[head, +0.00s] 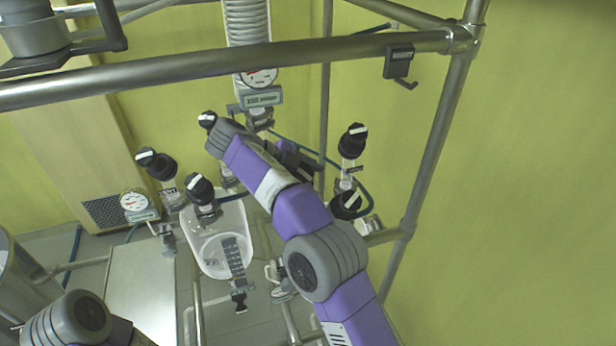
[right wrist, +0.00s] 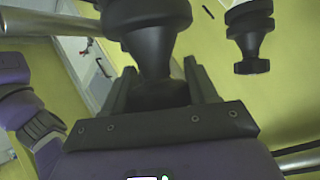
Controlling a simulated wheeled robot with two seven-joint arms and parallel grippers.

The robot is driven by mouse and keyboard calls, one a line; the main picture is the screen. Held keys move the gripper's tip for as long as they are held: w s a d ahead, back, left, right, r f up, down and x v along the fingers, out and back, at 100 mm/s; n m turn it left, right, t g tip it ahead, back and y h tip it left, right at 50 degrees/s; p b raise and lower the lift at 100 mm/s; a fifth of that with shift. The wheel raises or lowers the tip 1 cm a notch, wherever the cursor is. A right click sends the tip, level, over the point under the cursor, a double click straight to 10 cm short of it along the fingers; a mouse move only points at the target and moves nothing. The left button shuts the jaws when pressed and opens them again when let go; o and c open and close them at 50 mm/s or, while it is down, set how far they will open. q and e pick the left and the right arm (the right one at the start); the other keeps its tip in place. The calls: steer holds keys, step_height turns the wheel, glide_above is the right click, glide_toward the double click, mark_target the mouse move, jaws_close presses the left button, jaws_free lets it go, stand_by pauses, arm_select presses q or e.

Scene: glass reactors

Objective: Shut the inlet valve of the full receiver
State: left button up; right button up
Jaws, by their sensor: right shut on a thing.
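Several black valve knobs with white bars show in the head view: one (head: 200,188) above a pale glass vessel (head: 213,264) with a dark scale, one (head: 207,120) by my right wrist joint, and two (head: 354,140) (head: 346,204) right of my arm. My right gripper (right wrist: 158,88) is shut on a black valve knob (right wrist: 150,22) in the right wrist view. In the head view my forearm hides most of the hand and the held knob. I cannot tell which vessel is full, or whether the held valve is open. My left gripper is out of view.
A steel rail (head: 230,66) crosses in front, joined to a post (head: 435,140) at right. A gauge (head: 134,201) stands left and a label plate (head: 262,98) hangs under the coil. Another black knob (right wrist: 250,40) is close by in the wrist view. The far right is clear.

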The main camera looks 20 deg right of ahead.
steer(key=shift+f+g+y, duration=0.15)
steer(key=shift+g+y, duration=0.15)
stand_by(0.5)
steer(key=o, duration=1)
steer(key=shift+c, duration=0.2)
